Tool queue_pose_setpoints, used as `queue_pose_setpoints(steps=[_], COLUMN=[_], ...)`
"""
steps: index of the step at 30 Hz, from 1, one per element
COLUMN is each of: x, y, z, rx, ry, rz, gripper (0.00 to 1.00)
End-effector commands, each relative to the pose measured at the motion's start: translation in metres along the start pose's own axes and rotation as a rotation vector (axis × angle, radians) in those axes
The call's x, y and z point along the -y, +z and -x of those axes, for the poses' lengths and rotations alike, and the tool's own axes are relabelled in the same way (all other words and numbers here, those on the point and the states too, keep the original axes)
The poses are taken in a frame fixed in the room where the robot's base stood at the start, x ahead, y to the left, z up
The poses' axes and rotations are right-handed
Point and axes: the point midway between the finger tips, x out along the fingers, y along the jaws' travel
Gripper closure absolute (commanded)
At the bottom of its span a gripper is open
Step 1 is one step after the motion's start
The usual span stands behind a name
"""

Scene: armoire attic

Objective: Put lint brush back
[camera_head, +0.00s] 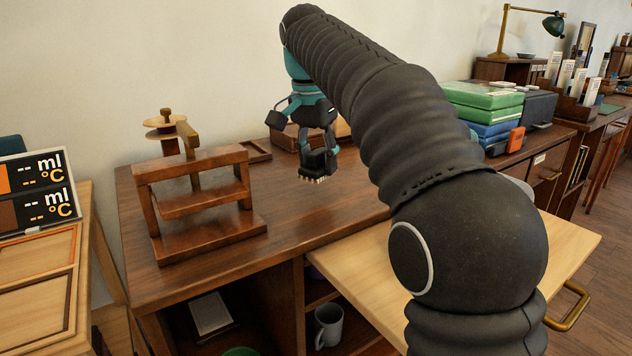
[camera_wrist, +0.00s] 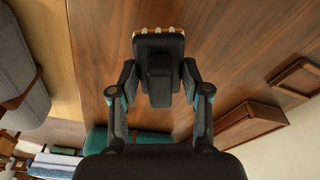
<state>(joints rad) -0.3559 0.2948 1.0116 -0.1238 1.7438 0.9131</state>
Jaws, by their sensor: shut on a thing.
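The lint brush (camera_head: 314,167) is a small dark block with a row of cream tufts along its lower edge. My gripper (camera_head: 318,150) is shut on it and holds it over the dark wooden desk top (camera_head: 290,205). I cannot tell exactly how high it is above the desk. In the wrist view my gripper (camera_wrist: 158,88) has its two fingers on either side of the brush (camera_wrist: 158,44). The cream tufts point away from the palm there. My arm hides part of the desk's right side in the head view.
A wooden press (camera_head: 200,200) stands left of my gripper. A small wooden tray (camera_head: 257,151) and a wooden box (camera_wrist: 250,124) sit near the wall. Stacked green cases (camera_head: 482,100) stand right. A pale board (camera_head: 358,270) juts out in front, above a grey mug (camera_head: 329,322).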

Motion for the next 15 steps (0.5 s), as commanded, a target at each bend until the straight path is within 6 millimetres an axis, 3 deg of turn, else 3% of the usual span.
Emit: queue_pose_setpoints(steps=[5,12,15], x=[0.004,0.003,0.003], y=[0.002,0.007,0.008], z=[-0.008,-0.040,-0.043], rx=[0.000,0.001,0.000], ry=[0.000,0.001,-0.001], rz=[0.000,0.000,0.000], gripper=[0.91,0.91,0.91])
